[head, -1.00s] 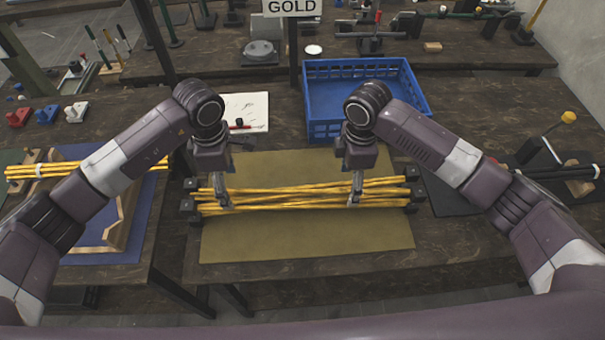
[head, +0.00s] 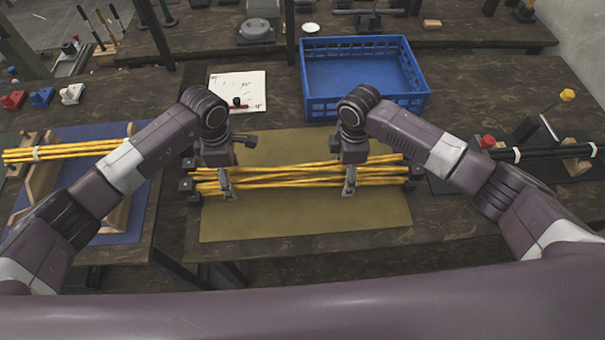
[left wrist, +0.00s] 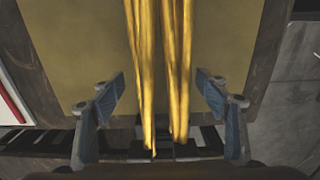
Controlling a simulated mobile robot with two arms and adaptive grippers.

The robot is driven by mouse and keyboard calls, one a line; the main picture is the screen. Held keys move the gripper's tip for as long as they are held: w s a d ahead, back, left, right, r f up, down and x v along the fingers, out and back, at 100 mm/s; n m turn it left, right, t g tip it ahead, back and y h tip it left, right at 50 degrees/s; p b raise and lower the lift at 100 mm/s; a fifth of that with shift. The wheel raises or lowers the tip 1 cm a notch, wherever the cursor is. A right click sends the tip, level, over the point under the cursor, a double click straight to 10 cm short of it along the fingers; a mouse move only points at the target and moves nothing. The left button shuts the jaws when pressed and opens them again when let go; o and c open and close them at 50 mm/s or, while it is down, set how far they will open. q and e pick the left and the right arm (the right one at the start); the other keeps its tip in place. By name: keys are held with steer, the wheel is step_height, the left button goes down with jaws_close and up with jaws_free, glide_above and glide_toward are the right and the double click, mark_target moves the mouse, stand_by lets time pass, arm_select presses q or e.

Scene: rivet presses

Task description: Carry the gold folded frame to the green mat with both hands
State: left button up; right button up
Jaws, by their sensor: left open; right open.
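The gold folded frame (head: 285,180) is a long bundle of thin yellow-gold rods. It lies sideways over an olive-gold mat (head: 300,221), with black end blocks at both ends. My left gripper (head: 229,191) is open at its left part. In the left wrist view the gold rods (left wrist: 163,70) run between the open fingers (left wrist: 165,98), with gaps on both sides. My right gripper (head: 348,188) is open at the bundle's right part; its exact fit around the rods is too small to tell.
A blue crate (head: 365,108) stands behind the mat. A white sheet (head: 238,88) lies left of it. Another yellow bundle (head: 70,150) rests on wooden supports over a blue mat (head: 125,226) at left. A black bundle (head: 550,151) lies at right.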

arm_select(q)
steer(key=shift+f, duration=0.45)
arm_select(e)
steer(key=shift+f, duration=0.4)
arm_select(q)
steer(key=shift+c, duration=0.2)
jaws_close()
arm_select(e)
jaws_close()
arm_select(q)
steer(key=shift+w+r, duration=0.1)
steer(key=shift+r, duration=0.05)
arm_select(e)
steer(key=shift+w+r, duration=0.1)
